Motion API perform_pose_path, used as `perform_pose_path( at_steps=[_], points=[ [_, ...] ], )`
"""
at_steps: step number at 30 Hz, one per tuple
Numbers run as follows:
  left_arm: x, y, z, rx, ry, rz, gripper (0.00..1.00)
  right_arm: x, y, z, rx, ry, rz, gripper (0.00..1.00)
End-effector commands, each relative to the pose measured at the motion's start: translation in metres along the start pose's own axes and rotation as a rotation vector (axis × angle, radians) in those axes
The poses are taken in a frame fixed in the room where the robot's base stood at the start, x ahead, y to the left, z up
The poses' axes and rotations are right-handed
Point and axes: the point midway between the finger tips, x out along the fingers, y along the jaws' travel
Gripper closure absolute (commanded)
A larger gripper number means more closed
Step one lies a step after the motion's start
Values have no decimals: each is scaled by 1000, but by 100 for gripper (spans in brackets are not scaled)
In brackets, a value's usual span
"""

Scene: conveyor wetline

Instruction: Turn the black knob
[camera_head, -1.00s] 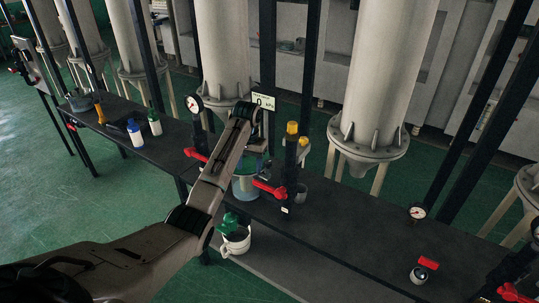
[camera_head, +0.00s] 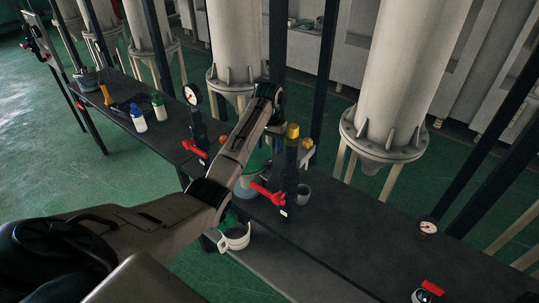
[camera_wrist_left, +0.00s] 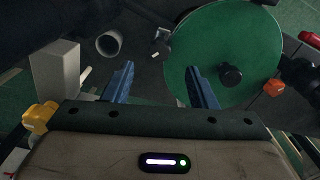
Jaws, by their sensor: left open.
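The black knob (camera_wrist_left: 231,75) stands on a round green lid (camera_wrist_left: 205,45) in the left wrist view. In the head view, part of the green lid (camera_head: 259,158) shows beside my left arm, on a bluish container (camera_head: 250,187); the knob is hidden there. My left gripper (camera_wrist_left: 161,66) is open above the lid's edge, with nothing between its blue fingers. The right-hand finger in the picture overlaps the lid, just left of the knob; I cannot tell if they touch. In the head view my fingers are hidden behind the wrist. My right gripper is not in view.
A post with a yellow cap (camera_head: 292,131) and a red lever (camera_head: 267,194) stands close by the container. A grey cup (camera_head: 304,192) is next to it. A gauge (camera_head: 191,94) stands to the left. The dark bench (camera_head: 350,235) is mostly clear on the right.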

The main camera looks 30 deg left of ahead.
Motion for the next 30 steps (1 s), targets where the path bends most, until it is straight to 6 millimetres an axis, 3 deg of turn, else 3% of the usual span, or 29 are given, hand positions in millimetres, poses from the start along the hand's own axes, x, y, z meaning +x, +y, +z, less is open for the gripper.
perform_pose_path(
  at_steps=[5, 10, 15, 22, 23, 30],
  points=[
    [32, 1, 1, 1, -5, 1, 48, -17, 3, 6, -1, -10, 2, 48],
    [55, 0, 1, 0, -3, 1, 48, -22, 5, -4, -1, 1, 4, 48],
    [65, 0, 0, 0, -1, 1, 48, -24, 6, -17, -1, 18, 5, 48],
    [66, 0, 0, 0, 0, 1, 48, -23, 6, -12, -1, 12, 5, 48],
    [66, 0, 0, 0, 0, 0, 50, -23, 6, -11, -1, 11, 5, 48],
    [66, 0, 0, 0, 0, 1, 93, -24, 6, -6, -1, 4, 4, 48]
  ],
)
